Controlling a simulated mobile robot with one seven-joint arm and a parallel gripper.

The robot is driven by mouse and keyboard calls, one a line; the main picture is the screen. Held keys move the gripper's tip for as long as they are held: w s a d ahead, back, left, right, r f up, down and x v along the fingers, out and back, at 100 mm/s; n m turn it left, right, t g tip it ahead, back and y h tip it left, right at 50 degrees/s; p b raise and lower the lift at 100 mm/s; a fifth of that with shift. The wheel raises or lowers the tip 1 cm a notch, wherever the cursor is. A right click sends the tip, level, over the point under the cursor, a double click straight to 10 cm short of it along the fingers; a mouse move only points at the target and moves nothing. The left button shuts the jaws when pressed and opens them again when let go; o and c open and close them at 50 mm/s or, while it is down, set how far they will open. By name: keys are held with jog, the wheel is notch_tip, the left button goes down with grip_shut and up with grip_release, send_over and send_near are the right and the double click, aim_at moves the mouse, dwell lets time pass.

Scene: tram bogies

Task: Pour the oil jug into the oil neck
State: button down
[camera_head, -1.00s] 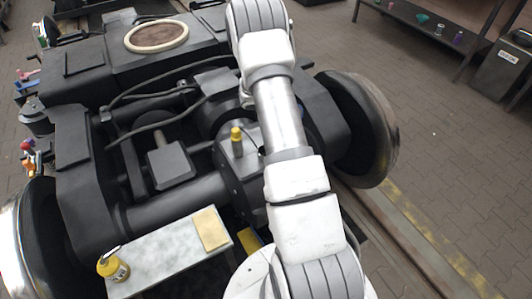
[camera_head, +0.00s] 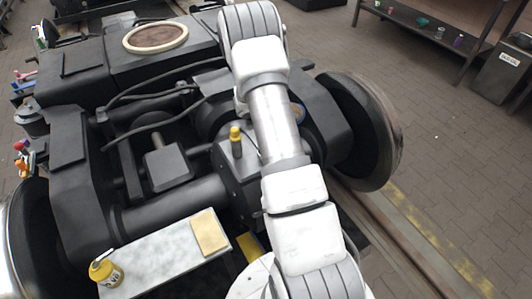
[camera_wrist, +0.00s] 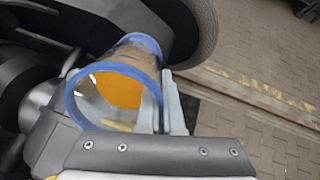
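The oil jug (camera_wrist: 118,88) is a clear vessel with blue rims and orange oil inside. In the wrist view it lies tilted, its wide blue-rimmed end towards the camera. My gripper (camera_wrist: 165,105) is shut on the jug's right side; the exact grip is partly hidden. A short neck with a yellow top (camera_head: 236,134), apparently the oil neck, stands upright on the dark housing, left of my arm and apart from the jug.
A grey plate (camera_head: 160,262) at the front carries a yellow labelled container (camera_head: 106,272) and a tan pad (camera_head: 209,232). Dark cables arch over the bogie frame. A large wheel (camera_head: 365,130) stands right of my arm. Open paving lies further right, before a shelf (camera_head: 425,25).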

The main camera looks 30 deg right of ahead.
jog(key=shift+f+b, duration=0.25)
jog(key=shift+b, duration=0.2)
jog(key=shift+a+r+h+b, duration=0.1)
jog(key=shift+r+h+b, duration=0.3)
jog(key=shift+h+b, duration=0.8)
dwell(0.8)
jog(key=shift+a+f+t+h+b, duration=0.15)
jog(key=shift+f+h+b, duration=0.2)
jog(key=shift+b, duration=0.8)
jog(key=shift+f+t+h+b, duration=0.15)
jog(key=shift+f+h+b, duration=0.2)
jog(key=shift+b, duration=0.75)
dwell(0.6)
jog(key=shift+s+a+r+h+b, duration=0.1)
jog(key=shift+a+r+h+b, duration=0.25)
jog(key=shift+a+h+b, duration=0.55)
dwell(1.5)
jog(key=shift+d+b, duration=0.25)
jog(key=shift+b, duration=0.3)
